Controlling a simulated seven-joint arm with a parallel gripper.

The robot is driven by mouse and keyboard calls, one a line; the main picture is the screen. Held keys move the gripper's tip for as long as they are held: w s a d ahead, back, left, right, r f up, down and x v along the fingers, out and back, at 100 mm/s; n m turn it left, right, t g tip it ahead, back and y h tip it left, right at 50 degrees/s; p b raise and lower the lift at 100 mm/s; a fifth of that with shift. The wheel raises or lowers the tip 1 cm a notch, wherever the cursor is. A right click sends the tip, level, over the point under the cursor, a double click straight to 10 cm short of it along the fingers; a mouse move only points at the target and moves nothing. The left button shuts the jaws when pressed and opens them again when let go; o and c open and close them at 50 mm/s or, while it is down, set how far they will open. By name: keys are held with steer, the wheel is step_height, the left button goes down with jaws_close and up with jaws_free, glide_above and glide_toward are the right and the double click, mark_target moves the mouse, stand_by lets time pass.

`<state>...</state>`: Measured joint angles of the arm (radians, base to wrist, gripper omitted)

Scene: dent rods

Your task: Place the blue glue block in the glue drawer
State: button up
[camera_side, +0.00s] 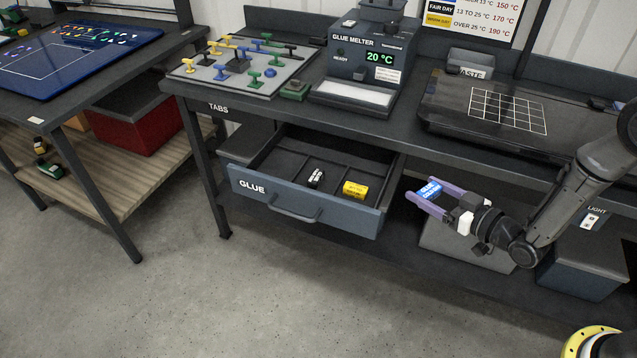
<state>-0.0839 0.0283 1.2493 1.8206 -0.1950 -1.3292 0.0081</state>
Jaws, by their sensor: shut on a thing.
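My gripper (424,196) has purple fingers and is shut on the blue glue block (430,189), which carries white lettering. It holds the block in the air to the right of the glue drawer. The glue drawer (250,186) is pulled open under the bench and has a blue-grey front marked GLUE with a handle. Dividers split the drawer; the left part looks empty.
The bench (400,128) overhangs the back of the drawer. On it stand a glue melter (365,62) reading 20 °C, a grey board of coloured tabs (240,68) and a dark panel with a white grid (507,108). Grey bins sit on the lower shelf at right.

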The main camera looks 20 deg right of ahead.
steer(key=w+a+r+n+y, duration=0.1)
steer(key=w+a+r+y, duration=0.1)
steer(key=a+r, duration=0.2)
glide_above(360, 189)
steer(key=s, duration=0.1)
steer(key=shift+g, duration=0.3)
step_height(360, 189, down, 8)
steer(key=shift+s+f, duration=0.1)
steer(key=shift+s, duration=0.05)
steer(key=shift+w+a+f, duration=0.1)
steer(key=shift+w+f, duration=0.45)
steer(key=shift+f, duration=0.05)
steer(key=shift+w+f, duration=0.1)
steer(key=shift+f, duration=1.5)
steer(key=o, duration=1.2)
steer(key=shift+f, duration=0.15)
